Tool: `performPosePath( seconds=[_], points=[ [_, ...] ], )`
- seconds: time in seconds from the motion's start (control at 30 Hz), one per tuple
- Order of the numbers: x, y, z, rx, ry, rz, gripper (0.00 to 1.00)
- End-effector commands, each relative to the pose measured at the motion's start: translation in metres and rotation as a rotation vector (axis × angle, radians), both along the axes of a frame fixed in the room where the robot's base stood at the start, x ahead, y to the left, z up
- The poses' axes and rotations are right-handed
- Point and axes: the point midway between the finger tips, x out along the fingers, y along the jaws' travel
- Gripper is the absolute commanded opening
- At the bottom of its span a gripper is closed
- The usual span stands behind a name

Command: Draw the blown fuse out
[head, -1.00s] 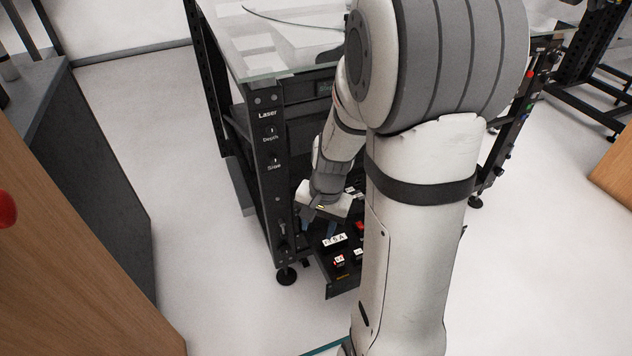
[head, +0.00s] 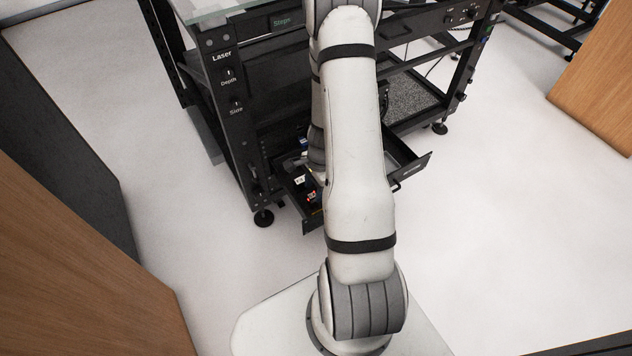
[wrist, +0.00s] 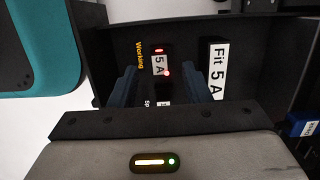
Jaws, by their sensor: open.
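In the wrist view my gripper (wrist: 169,84) is open, its two dark fingers apart over the black drawer (wrist: 262,75). Another white-labelled piece (wrist: 163,95) lies nearer the palm, partly hidden, by lettering starting "Sp". I cannot tell contact or which fuse is blown. In the head view the drawer (head: 412,165) stands pulled out, with a red piece (head: 312,197) inside; my arm hides the gripper.
A blue piece (wrist: 302,126) with a white label is at the right edge. The black bench frame (head: 232,110) rises beside the drawer. Wooden panels (head: 70,250) stand at left; the floor (head: 500,240) at right is clear.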

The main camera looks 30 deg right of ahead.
Motion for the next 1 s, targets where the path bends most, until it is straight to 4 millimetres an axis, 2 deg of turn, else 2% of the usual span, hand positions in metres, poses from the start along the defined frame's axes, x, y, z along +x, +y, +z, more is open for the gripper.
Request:
performPosePath(
  seconds=[0.03, 0.2, 0.57, 1.0],
  points=[
    [0.000, 0.002, -0.012, 0.001, 0.002, 0.000, 0.44],
    [0.000, 0.004, -0.025, 0.000, 0.000, 0.002, 0.44],
    [0.000, 0.005, -0.027, 0.000, 0.000, 0.002, 0.43],
    [0.000, 0.005, -0.027, 0.000, 0.000, 0.003, 0.07]
  ],
)
